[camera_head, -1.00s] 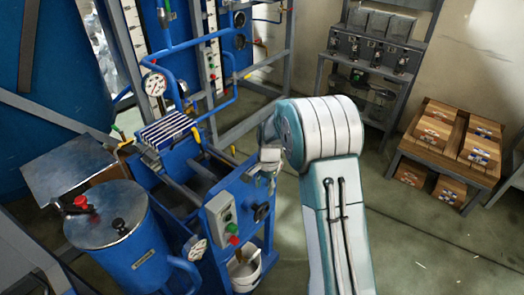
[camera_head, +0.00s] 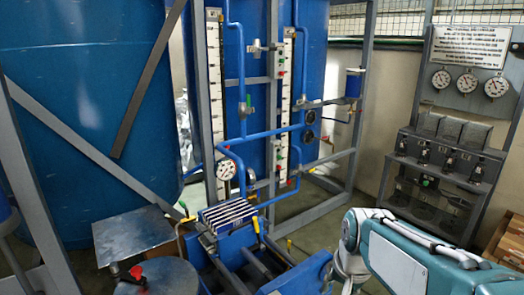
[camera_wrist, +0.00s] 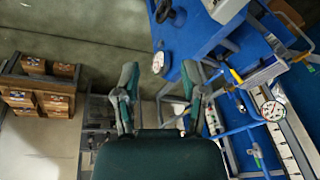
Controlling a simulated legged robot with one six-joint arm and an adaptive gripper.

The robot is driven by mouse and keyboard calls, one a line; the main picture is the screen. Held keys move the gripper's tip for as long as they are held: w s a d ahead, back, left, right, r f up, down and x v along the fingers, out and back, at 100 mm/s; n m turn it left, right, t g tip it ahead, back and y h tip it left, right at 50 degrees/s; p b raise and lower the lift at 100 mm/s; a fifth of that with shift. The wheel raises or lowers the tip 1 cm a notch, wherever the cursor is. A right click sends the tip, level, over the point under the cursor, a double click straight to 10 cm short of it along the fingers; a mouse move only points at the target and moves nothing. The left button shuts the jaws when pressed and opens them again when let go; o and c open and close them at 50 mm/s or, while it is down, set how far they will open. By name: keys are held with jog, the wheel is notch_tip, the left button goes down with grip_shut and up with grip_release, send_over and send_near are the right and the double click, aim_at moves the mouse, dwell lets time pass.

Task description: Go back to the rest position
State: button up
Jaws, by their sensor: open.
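My gripper (camera_wrist: 159,72) shows in the wrist view, its two dark green fingers spread apart with nothing between them. Past the fingers are the floor and the blue distillation rig, and the gripper touches neither as far as I can see. In the head view my white and teal arm lies low at the bottom right, in front of the blue rig frame (camera_head: 290,285). The gripper's fingers cannot be made out there.
A striped blue-and-white block (camera_head: 228,213) and a round gauge (camera_head: 226,170) are on the rig. A control bench with levers (camera_head: 447,160) stands at the right. Open floor (camera_wrist: 80,45) lies between.

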jog(key=s+r+n+t, duration=0.2)
jog(key=s+r+n, duration=0.1)
jog(key=s, duration=1)
jog(key=shift+s+n+t, duration=0.3)
jog(key=shift+n, duration=0.4)
